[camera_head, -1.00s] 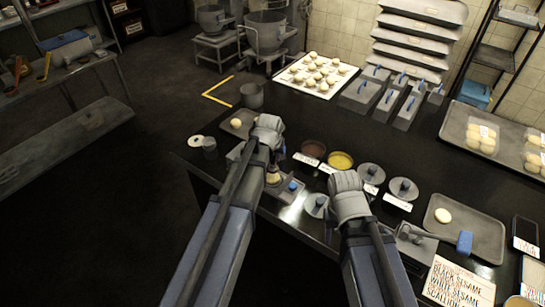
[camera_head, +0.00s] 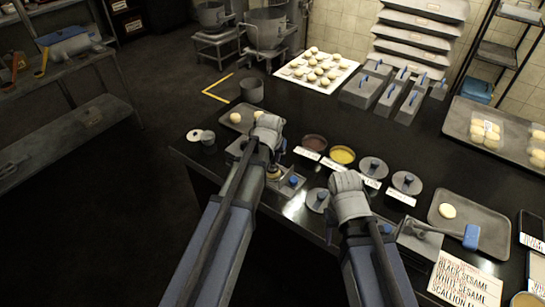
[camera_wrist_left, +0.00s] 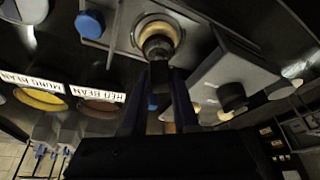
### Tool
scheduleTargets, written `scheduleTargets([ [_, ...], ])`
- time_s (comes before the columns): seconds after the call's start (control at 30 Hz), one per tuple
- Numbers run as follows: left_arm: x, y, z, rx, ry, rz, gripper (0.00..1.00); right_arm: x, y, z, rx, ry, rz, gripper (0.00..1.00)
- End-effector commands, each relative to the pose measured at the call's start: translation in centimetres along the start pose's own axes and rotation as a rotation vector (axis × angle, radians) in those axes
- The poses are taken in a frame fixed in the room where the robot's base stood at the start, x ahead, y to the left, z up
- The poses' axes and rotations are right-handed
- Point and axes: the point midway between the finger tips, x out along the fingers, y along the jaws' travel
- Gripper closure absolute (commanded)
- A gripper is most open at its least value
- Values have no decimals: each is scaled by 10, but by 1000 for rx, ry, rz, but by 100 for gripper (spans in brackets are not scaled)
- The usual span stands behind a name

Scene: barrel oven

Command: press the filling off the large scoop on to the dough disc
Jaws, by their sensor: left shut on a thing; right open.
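My left gripper (camera_wrist_left: 160,82) is shut on a dark, narrow handle, seemingly the large scoop (camera_wrist_left: 158,46). In the left wrist view its round end sits over the pale dough disc (camera_wrist_left: 145,26), which shows as a ring around it on a grey plate (camera_wrist_left: 118,38). Whether they touch, and the filling, I cannot tell. In the head view my left gripper (camera_head: 270,160) is over the same spot, hiding most of the disc. My right gripper (camera_head: 350,192) is open above the front edge of the counter; its fingers are mostly hidden and no object shows in it.
Red bean (camera_head: 314,143) and yellow mung bean (camera_head: 342,156) bowls stand right of my left gripper, with lidded tubs (camera_head: 372,168) beyond. A block with a black knob (camera_wrist_left: 230,75) sits close to the plate. A tray (camera_head: 470,218) lies at right.

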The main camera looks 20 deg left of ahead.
Motion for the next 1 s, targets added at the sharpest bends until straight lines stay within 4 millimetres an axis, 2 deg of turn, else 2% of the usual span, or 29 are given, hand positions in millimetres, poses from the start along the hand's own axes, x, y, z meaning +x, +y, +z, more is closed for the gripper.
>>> scheduleTargets([
  [1.0,9,0,4,0,0,0,100,10,-1,-1,0,0,0,50],
])
